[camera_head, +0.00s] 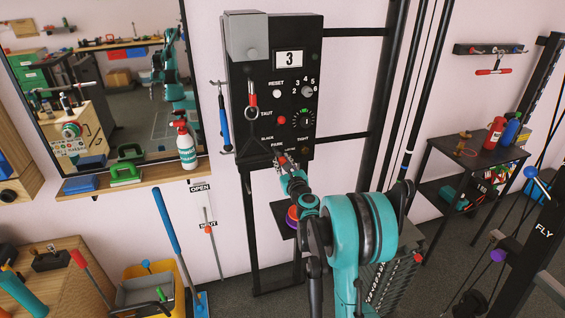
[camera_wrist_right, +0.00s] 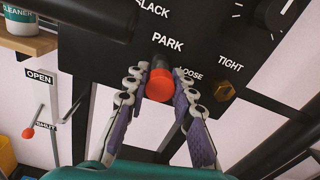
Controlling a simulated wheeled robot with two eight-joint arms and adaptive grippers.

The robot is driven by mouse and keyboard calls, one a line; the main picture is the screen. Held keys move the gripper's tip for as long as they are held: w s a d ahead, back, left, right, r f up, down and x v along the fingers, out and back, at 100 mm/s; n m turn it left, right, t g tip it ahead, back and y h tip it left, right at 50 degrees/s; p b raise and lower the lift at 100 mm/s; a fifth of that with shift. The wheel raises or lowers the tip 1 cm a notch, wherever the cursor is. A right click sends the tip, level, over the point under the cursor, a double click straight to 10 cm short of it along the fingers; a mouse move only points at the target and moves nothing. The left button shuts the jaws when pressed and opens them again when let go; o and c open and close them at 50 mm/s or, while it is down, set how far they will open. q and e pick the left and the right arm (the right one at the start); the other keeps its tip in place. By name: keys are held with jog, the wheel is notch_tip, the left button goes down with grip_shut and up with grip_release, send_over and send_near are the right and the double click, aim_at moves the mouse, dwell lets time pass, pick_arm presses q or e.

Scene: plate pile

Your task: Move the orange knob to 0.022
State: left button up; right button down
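An orange-red round knob (camera_wrist_right: 159,86) on a dark stem sticks out of the panel's lower edge, below the PARK label in the right wrist view. My right gripper (camera_wrist_right: 160,80) has its two purple-padded fingers on either side of it, closed in close against its sides. In the head view, the right gripper (camera_head: 290,175) is at the lower front of the black machine (camera_head: 265,100), and the knob (camera_head: 282,160) shows small above it. My left gripper is not in view. No scale reading 0.022 is legible.
A second orange knob (camera_head: 208,229) sits on a slider between OPEN and SHUT labels on the wall. A brass hex fitting (camera_wrist_right: 224,91) lies right of my fingers. A shelf (camera_head: 130,186) with a spray bottle (camera_head: 186,150) is left; a dark side table (camera_head: 470,150) is right.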

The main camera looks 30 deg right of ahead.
jog(key=shift+x, duration=1.3)
jog(key=c, duration=1.3)
grip_release()
jog(key=shift+o, duration=0.2)
jog(key=v, duration=1.2)
jog(key=shift+w+a, duration=0.1)
jog(key=shift+a, duration=0.05)
